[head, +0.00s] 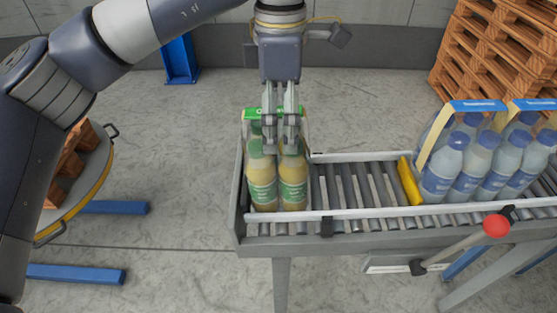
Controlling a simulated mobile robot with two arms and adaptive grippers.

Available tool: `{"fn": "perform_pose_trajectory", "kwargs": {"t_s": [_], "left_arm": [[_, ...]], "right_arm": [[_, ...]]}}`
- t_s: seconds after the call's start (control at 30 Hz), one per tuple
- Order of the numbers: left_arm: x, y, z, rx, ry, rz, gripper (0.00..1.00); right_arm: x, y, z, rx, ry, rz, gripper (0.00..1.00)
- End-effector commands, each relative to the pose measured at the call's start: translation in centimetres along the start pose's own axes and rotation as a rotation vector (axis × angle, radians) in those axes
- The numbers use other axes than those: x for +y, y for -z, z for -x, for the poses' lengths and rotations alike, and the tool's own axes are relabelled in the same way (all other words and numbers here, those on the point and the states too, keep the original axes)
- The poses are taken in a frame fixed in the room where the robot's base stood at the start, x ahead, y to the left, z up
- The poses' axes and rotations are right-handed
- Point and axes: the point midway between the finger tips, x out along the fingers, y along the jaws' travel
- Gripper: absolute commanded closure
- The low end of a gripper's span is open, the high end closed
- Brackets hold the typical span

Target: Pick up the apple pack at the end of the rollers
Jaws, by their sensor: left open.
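The apple pack (263,187) stands upright at the left end of the rollers (352,186). It is a pack of yellow juice bottles with green labels, and a green carry strap (256,114) shows over its top. My left gripper (280,146) points down right over the pack, its fingers overlapping the strap and the bottle tops. The fingers are open, with a gap between them. They hide part of the strap and the caps, and I cannot tell whether they touch the pack. My right gripper is not in view.
A yellow stop (410,181) separates the empty rollers from blue-capped water packs (483,165) at right. A red-knobbed lever (496,226) sticks out in front. Wooden pallets (497,50) are stacked at the back right. A round yellow-edged turntable (92,190) stands at left.

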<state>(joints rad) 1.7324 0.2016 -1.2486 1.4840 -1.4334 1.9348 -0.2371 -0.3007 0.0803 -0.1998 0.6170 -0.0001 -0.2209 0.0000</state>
Motion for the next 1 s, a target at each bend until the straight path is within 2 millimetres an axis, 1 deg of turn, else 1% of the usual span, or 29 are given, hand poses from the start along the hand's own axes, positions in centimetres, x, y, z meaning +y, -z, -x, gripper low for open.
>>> {"fn": "perform_pose_trajectory", "kwargs": {"t_s": [0.03,0.13,0.23,0.43,0.47,0.5,0.57,0.6,0.7,1.0], "left_arm": [[0.0,0.1,-0.4,0.001,0.003,-0.001,0.0],[0.0,0.1,-1.7,0.001,0.002,0.0,0.0],[0.1,0.0,-2.3,0.0,-0.001,0.0,0.0],[0.1,0.0,-2.5,-0.001,-0.002,0.0,0.0],[0.1,0.0,-2.5,-0.001,-0.001,0.0,0.05],[0.1,0.0,-2.5,-0.001,-0.001,0.0,0.14],[0.1,0.0,-2.5,0.0,-0.001,0.0,0.27],[0.1,0.0,-2.5,0.0,-0.001,0.0,0.36],[0.1,0.0,-2.5,0.0,-0.001,0.0,0.56],[0.1,0.0,-2.1,-0.002,-0.004,0.0,0.56]], "right_arm": [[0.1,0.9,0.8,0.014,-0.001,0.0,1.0],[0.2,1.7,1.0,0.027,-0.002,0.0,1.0],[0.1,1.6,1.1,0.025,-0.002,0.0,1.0],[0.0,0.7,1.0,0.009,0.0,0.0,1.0],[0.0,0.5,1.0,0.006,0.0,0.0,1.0],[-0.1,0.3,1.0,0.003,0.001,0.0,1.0],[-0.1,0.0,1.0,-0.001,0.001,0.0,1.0],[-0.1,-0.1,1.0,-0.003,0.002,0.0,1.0],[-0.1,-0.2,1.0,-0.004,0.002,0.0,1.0],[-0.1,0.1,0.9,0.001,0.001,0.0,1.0]]}}
